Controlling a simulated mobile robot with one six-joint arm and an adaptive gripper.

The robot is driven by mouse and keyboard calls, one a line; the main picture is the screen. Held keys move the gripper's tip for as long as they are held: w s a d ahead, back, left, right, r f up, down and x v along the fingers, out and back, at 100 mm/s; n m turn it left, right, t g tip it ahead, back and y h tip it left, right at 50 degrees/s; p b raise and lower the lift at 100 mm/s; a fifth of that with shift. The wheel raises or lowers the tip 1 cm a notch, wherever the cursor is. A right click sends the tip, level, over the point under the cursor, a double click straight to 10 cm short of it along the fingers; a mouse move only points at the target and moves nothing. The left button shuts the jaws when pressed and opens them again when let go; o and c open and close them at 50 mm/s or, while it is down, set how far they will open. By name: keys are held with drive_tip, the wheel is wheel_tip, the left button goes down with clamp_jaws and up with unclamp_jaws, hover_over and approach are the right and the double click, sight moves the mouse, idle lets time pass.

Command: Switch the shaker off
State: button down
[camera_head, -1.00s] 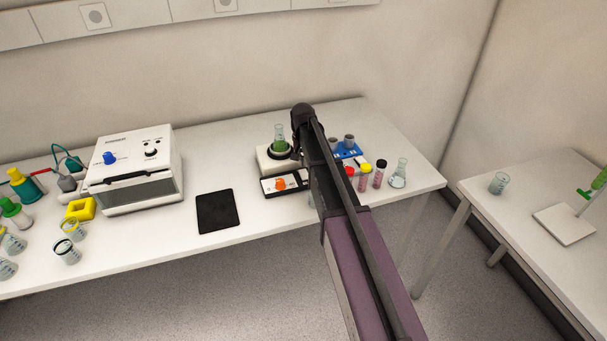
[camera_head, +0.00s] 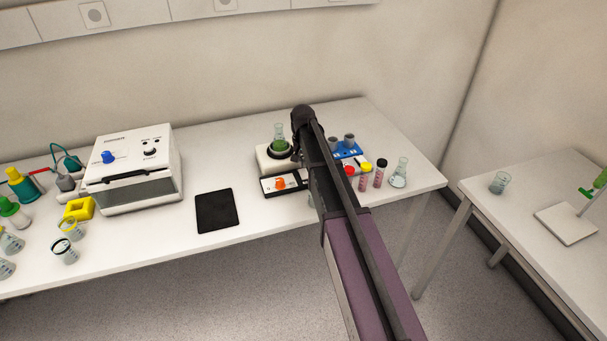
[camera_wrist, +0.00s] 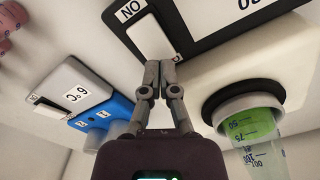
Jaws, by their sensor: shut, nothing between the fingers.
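The shaker (camera_head: 264,160) is a white unit with a black front panel and an orange knob (camera_head: 281,184), standing on the bench behind my arm. A flask of green liquid (camera_head: 279,139) sits on its round black top; it also shows in the wrist view (camera_wrist: 262,150). In the wrist view the white rocker switch (camera_wrist: 150,38) lies beside an "ON" label on the black panel. My gripper (camera_wrist: 160,70) is shut and empty, its fingertips at the switch's near end. I cannot tell whether they touch it, nor which way it is tipped. In the head view my arm hides the switch.
A blue and grey unit (camera_wrist: 88,98) with a display and its own white switch is close beside my gripper. Capped vials (camera_head: 372,178) and a flask (camera_head: 398,175) stand to the right. A black mat (camera_head: 217,211) and white device (camera_head: 135,168) are left.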

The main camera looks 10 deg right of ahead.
sight(303, 171)
drive_tip(key=shift+f+b, duration=0.85)
drive_tip(key=shift+f, duration=0.05)
idle(0.8)
drive_tip(key=shift+r, duration=0.1)
drive_tip(key=shift+r+p, duration=3.45)
drive_tip(key=shift+p, duration=0.1)
drive_tip(key=shift+s, duration=0.1)
drive_tip(key=s+n, duration=0.4)
drive_tip(key=s, duration=2.3)
drive_tip(key=shift+s+n, duration=0.15)
drive_tip(key=shift+n, duration=0.15)
